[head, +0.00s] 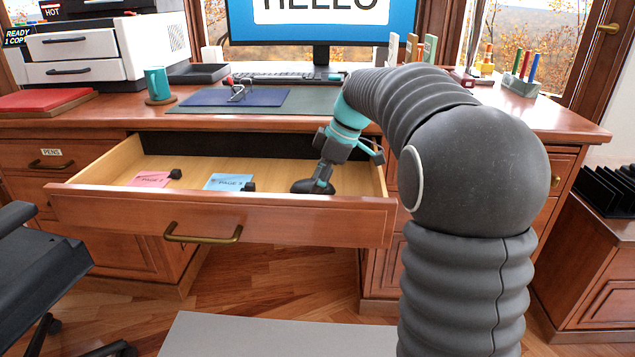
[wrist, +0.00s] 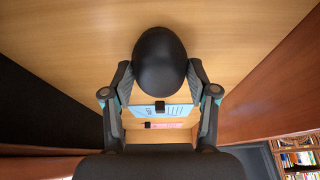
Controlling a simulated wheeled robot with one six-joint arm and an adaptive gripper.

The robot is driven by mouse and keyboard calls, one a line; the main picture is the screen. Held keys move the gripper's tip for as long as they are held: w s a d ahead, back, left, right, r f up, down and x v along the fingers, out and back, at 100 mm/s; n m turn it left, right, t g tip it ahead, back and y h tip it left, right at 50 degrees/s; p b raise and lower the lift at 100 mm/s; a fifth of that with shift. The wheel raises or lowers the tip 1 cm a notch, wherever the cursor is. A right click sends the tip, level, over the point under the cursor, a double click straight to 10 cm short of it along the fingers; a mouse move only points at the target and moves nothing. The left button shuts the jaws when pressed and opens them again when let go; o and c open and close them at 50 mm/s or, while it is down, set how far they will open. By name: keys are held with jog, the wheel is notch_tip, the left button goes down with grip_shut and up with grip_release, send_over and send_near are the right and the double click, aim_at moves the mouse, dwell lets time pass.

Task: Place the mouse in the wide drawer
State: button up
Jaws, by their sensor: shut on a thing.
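The wide drawer (head: 290,208) is pulled out from the desk, with its pale wooden floor showing. My gripper (head: 326,180) is inside the drawer's outline, near its right end, pointing down. It is shut on the black mouse (head: 312,187), which is low at the drawer floor; I cannot tell whether it touches the floor. In the wrist view the dark rounded mouse (wrist: 160,62) sits between the two fingers (wrist: 160,85), over the drawer's wooden floor (wrist: 230,40).
In the drawer lie a pink paper (head: 151,179) and a blue paper (head: 228,182), each with a small black object. The desk top above holds a monitor (head: 322,22), a keyboard (head: 272,77) and a teal mug (head: 157,82). A dark chair (head: 35,265) stands at the left.

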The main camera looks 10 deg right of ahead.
jog(key=o, duration=1.3)
jog(key=shift+f, duration=0.1)
jog(key=shift+o, duration=0.2)
jog(key=p+v, duration=0.2)
jog(key=v, duration=1)
